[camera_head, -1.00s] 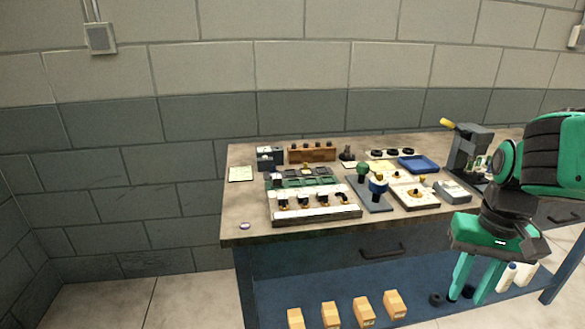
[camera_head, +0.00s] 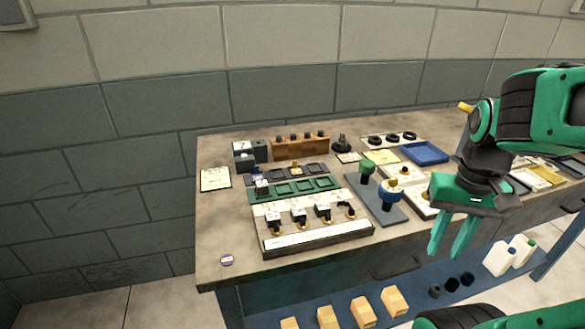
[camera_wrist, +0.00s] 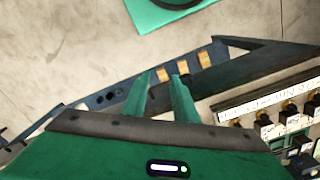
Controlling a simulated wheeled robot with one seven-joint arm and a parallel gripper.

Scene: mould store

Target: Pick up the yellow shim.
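I cannot tell for sure which thing is the yellow shim. A small yellow piece (camera_head: 295,166) shows on the dark slotted strip (camera_head: 318,170) behind the green tray. A flat pale-yellow square (camera_head: 382,157) lies farther back, left of the blue tray. More flat yellow pieces (camera_head: 546,176) lie at the right, partly behind my arm. My gripper (camera_head: 446,252) is open and empty, fingers pointing down, in front of the workbench's front edge and right of the slotted strip. In the wrist view my gripper (camera_wrist: 163,76) shows a clear gap between its fingers.
The workbench (camera_head: 225,245) carries a green slotted tray (camera_head: 330,183), a white fixture (camera_head: 330,236), green- and blue-knobbed tools on a grey plate (camera_head: 385,213), a wooden block (camera_head: 300,147) and a blue tray (camera_head: 425,152). Boxes (camera_head: 362,311) and bottles (camera_head: 500,258) stand on the lower shelf.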

